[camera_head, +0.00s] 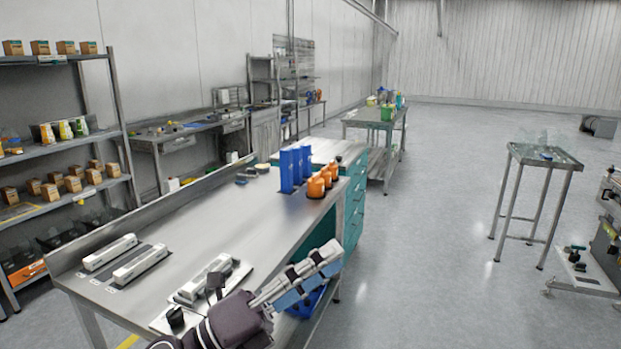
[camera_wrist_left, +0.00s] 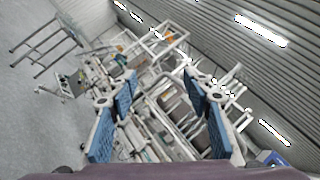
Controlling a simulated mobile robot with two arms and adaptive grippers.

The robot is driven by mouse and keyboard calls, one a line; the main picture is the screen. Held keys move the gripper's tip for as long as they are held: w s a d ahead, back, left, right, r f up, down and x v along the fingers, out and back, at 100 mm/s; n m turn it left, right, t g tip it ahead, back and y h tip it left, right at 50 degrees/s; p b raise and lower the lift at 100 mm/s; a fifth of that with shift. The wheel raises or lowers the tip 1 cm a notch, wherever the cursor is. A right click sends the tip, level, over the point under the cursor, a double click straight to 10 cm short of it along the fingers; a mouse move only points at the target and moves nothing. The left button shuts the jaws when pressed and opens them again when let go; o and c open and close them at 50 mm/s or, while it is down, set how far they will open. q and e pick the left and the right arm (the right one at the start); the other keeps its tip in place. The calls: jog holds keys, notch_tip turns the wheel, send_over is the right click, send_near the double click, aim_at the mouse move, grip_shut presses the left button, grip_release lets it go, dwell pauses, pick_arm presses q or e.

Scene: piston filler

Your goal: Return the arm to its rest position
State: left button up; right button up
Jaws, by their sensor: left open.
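My left gripper (camera_head: 300,279) reaches in from the bottom of the head view, over the front right edge of the steel workbench (camera_head: 215,222). In the left wrist view my left gripper (camera_wrist_left: 160,105) shows two blue-padded fingers set wide apart, with nothing between them. It is open and empty. Machinery and the far wall show behind the fingers, well beyond them. My right gripper is in neither view.
White devices (camera_head: 140,263) lie on the near end of the bench. Blue bins (camera_head: 291,168) and orange containers (camera_head: 316,187) stand at its far end. A small metal table (camera_head: 545,157) stands at right. The floor (camera_head: 430,240) between is clear.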

pick_arm(q)
jog(key=w+a+f+n+t+y, duration=0.3)
jog(key=a+f+n+t+y, duration=0.25)
jog(key=n, duration=0.45)
jog(key=w+a+f+n+t+y, duration=0.25)
jog(key=a+n+t+y, duration=0.25)
jog(key=a+n+y, duration=0.45)
jog(key=s+a+f+n+g+y, duration=0.2)
jog(key=a+f+n+g+y, duration=0.15)
jog(key=f+n, duration=0.55)
jog(key=s+a+f+n+g+y, duration=0.15)
jog(key=s+f+g, duration=0.25)
jog(key=s+f, duration=0.4)
jog(key=s+a+f+n+g+y, duration=0.1)
jog(key=s+a+f+n+g, duration=0.4)
jog(key=f, duration=0.6)
jog(key=s+d+f+g, duration=0.1)
jog(key=s+f+g, duration=0.15)
jog(key=s, duration=0.55)
jog(key=s+d+f+g, duration=0.1)
jog(key=s+f+g, duration=0.15)
jog(key=s, duration=0.45)
notch_tip(320, 180, down, 27)
jog(key=s, duration=0.2)
jog(key=s+a+f+g, duration=0.2)
jog(key=s+f, duration=1.4)
jog(key=s, duration=0.1)
jog(key=shift+a+f+m+h, duration=0.25)
jog(key=shift+a+m+h, duration=0.05)
